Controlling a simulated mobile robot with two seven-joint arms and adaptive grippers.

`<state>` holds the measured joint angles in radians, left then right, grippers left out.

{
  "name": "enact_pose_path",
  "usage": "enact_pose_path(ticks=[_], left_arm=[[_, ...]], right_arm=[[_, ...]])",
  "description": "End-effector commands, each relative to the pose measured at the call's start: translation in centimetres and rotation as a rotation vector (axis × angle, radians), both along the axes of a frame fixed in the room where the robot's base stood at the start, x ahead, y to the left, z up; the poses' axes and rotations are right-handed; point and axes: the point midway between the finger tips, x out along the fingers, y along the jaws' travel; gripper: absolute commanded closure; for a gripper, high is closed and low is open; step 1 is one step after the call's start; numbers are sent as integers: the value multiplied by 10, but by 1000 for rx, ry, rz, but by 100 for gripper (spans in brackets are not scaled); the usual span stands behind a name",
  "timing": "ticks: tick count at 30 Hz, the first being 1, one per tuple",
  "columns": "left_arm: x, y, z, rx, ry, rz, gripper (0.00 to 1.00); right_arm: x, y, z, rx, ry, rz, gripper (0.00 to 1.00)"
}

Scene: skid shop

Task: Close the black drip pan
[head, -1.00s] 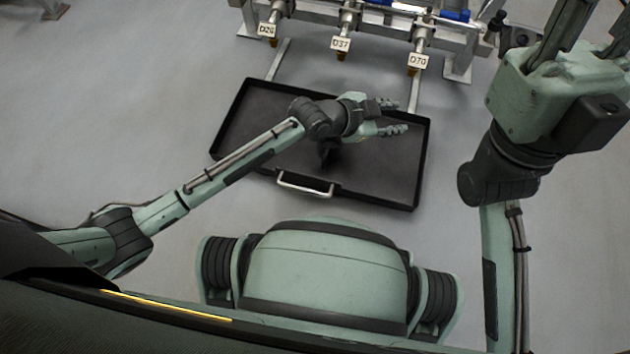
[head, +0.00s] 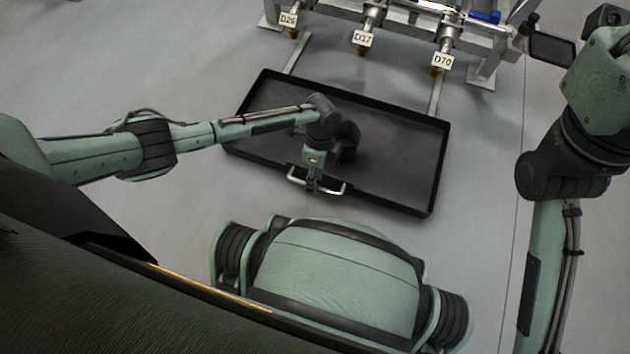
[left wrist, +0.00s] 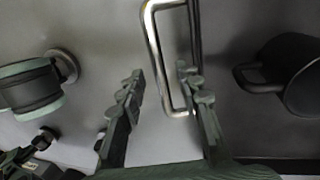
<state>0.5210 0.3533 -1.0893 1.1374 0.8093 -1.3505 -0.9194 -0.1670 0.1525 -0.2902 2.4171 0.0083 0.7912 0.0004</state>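The black drip pan (head: 395,195) lies pulled out on the floor in front of the skid, its tray open to view. Its silver handle (head: 337,191) is on the near edge, and the handle also shows in the left wrist view (left wrist: 153,45). My left gripper (head: 312,187) points down at the handle, partly hiding it. In the left wrist view the left gripper's fingers (left wrist: 160,98) are apart. The handle's bar lies in the gap, close to the right finger; contact cannot be told. My right gripper (head: 600,85) is at the upper right, its fingers outside the picture.
Two metal rails (head: 296,54) run from the pan to the skid frame (head: 400,25). Valves with tags D26 (head: 288,19), D37 (head: 363,39) and D70 (head: 442,61) hang above the pan's far side. The grey floor (head: 180,80) left of the pan is clear.

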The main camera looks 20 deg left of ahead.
Motion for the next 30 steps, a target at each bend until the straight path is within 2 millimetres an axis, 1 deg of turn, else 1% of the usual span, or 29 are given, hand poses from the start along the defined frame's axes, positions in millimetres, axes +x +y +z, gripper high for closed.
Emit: enact_pose_path(ticks=[1,3,11,19,30], left_arm=[[-1,0,-5,0,0,0,66],[-1,0,-7,-1,-2,0,66],[-1,-1,-7,-1,-2,0,66],[-1,-1,-7,-1,-2,0,99],[-1,-1,-7,-1,-2,1,100]], right_arm=[[0,0,-1,-3,-4,0,69],[1,1,0,-6,-6,-1,69],[1,1,1,-7,-9,-1,69],[0,1,1,-7,-10,-1,69],[0,1,1,-5,-7,-1,69]])
